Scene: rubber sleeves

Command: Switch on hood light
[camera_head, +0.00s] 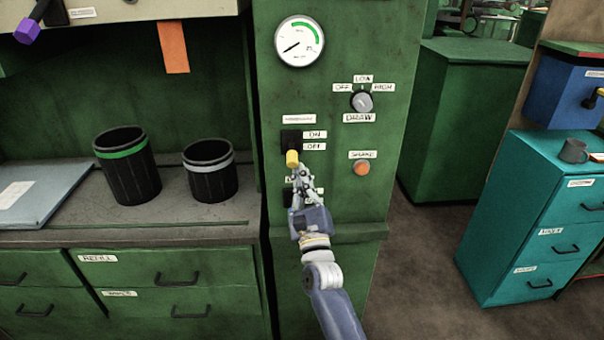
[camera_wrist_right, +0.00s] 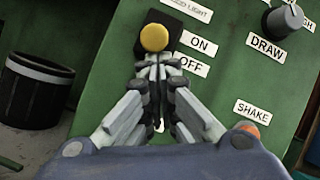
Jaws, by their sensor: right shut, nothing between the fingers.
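The hood light switch is a black plate (camera_head: 291,138) on the green panel, with ON and OFF labels to its right. Its lever ends in a yellow knob (camera_head: 292,159), which sits low on the plate, below the OFF label's level in the head view. The knob also shows in the right wrist view (camera_wrist_right: 154,38), under a partly cut-off "LIGHT" label. My right gripper (camera_head: 301,178) is shut and empty, its fingertips (camera_wrist_right: 160,62) just below the knob. I cannot tell whether they touch it. My left gripper is not in view.
A DRAW dial (camera_head: 362,101), an orange SHAKE button (camera_head: 362,168) and a gauge (camera_head: 299,41) share the panel. A partly hidden black fitting (camera_head: 288,196) is beside my gripper. Two black bins (camera_head: 128,170) stand on the counter at left.

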